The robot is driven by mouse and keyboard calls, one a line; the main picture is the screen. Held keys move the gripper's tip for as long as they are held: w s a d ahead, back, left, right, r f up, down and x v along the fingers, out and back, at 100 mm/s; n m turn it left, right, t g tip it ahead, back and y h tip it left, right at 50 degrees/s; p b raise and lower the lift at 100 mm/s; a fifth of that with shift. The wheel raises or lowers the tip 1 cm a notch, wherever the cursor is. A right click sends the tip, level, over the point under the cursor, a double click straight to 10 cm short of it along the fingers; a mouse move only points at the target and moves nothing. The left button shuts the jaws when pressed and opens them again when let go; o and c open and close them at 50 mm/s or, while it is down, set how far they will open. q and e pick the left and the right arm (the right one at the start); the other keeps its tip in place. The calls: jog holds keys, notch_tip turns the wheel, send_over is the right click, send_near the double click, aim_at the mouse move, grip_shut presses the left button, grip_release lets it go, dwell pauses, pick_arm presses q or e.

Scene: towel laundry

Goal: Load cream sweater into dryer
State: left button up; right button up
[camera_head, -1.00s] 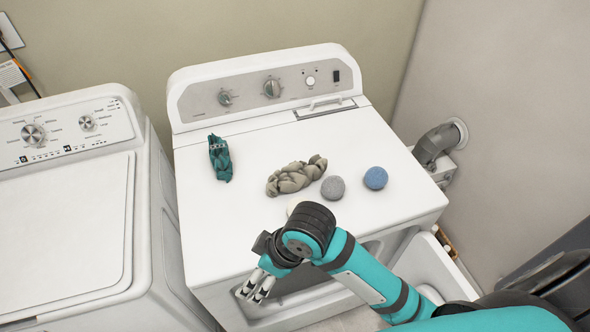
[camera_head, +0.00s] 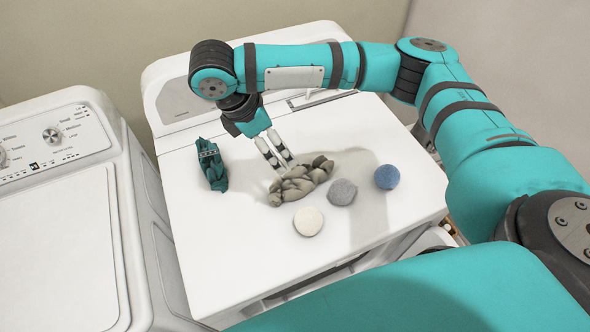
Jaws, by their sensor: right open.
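The cream sweater (camera_head: 303,182), a crumpled grey-beige bundle, lies on top of the white dryer (camera_head: 225,245). My right gripper (camera_head: 282,164) points down at the back left side of the sweater, with its fingers apart. Its fingertips are close to the sweater; I cannot tell whether they touch it. The dryer's front is mostly hidden by the top edge and my right arm, and its control panel is partly covered by the arm. My left gripper is not in view.
A dark teal bundle (camera_head: 211,166) lies left of the sweater. A white ball (camera_head: 308,221), a grey ball (camera_head: 342,192) and a blue ball (camera_head: 387,177) sit in front and to the right. A white washer (camera_head: 60,245) stands at left. The dryer top's front left is clear.

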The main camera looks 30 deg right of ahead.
send_near(297, 173)
jog(key=shift+s+d+f, duration=0.15)
jog(key=shift+d+f, duration=0.4)
jog(key=shift+f, duration=0.25)
jog(key=x, duration=0.3)
jog(key=shift+d+f+b, duration=0.15)
jog(key=shift+f+b, duration=0.05)
jog(key=shift+b, duration=0.1)
jog(key=shift+p+x, duration=0.35)
jog(key=shift+x, duration=0.45)
jog(key=shift+d+f, duration=0.15)
jog(key=shift+f, duration=0.25)
jog(key=x, duration=0.1)
jog(key=p+x, duration=0.2)
jog(key=shift+f, duration=0.35)
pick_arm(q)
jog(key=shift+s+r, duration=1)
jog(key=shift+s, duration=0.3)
pick_arm(e)
jog(key=shift+f, duration=0.6)
pick_arm(q)
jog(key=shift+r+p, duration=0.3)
jog(key=shift+p, duration=0.05)
pick_arm(e)
jog(key=shift+f, duration=0.25)
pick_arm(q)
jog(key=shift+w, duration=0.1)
